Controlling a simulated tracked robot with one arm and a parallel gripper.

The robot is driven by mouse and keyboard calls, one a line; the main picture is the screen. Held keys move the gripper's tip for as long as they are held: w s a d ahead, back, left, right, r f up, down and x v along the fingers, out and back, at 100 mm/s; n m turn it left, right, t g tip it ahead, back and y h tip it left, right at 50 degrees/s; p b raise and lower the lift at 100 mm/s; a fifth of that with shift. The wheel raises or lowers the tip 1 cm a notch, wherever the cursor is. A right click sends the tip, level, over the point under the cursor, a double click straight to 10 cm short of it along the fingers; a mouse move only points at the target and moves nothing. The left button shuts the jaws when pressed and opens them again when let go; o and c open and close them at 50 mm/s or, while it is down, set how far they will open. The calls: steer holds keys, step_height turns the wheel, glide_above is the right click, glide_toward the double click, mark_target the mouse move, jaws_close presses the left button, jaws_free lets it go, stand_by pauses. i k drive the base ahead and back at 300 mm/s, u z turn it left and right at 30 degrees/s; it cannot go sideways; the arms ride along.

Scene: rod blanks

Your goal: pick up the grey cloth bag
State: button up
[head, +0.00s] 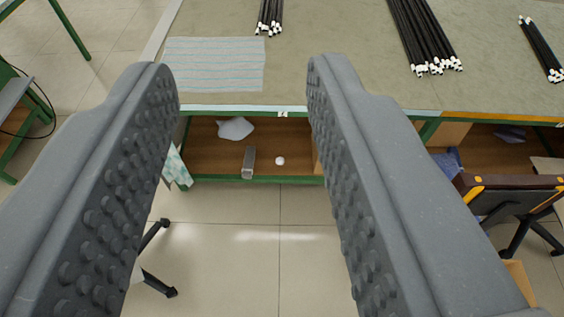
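My gripper (241,75) is open and empty, its two dark grey studded fingers wide apart in the foreground. A flat, crumpled pale grey piece (235,128) lies on the shelf under the table, seen between the fingers and beyond them. It may be the grey cloth bag; it is too small to tell for sure. A pale cloth with blue stripes (214,64) lies flat on the tabletop above it, in front of the left fingertip in the picture. My gripper touches neither.
The green-framed table (330,40) holds bundles of black rods with white ends (425,40). A grey metal bar (249,162) and a white ball (280,160) lie on the shelf. A chair (510,190) stands right. The tiled floor between is clear.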

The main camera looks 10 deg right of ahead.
mark_target(247, 172)
steer(key=z, duration=0.15)
steer(key=i, duration=1)
steer(key=u, duration=0.05)
